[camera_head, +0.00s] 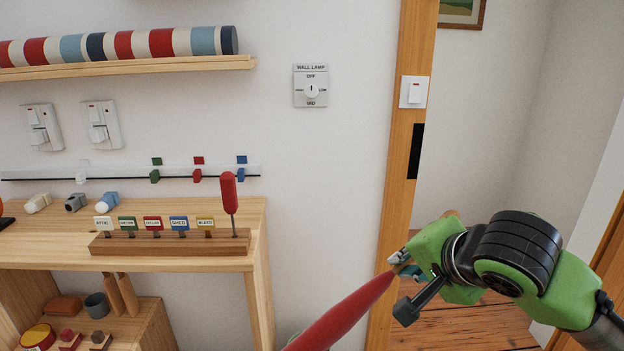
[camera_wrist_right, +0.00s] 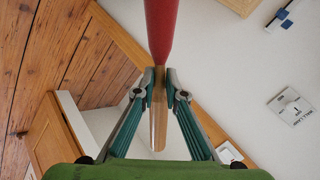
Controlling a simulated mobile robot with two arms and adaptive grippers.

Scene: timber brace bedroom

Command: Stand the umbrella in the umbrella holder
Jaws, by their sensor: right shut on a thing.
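The red umbrella (camera_head: 345,312) hangs tilted from my right gripper (camera_head: 402,284), slanting down to the left and out of the bottom edge of the head view. In the right wrist view my gripper (camera_wrist_right: 160,88) is shut across the umbrella's (camera_wrist_right: 161,28) narrow wooden end, just beyond where the red part ends. The wooden end sticks out between the fingers toward the palm. The umbrella's far end is out of both views. I cannot make out the umbrella holder in either view. My left gripper is not clearly in view.
A wooden shelf unit (camera_head: 257,300) with small tagged items stands at the left. A wall shelf (camera_head: 130,68) holds a striped roll. A lamp switch plate (camera_head: 310,86) is on the white wall. A timber door frame (camera_head: 399,150) stands behind the umbrella, with plank floor (camera_head: 480,322) beyond.

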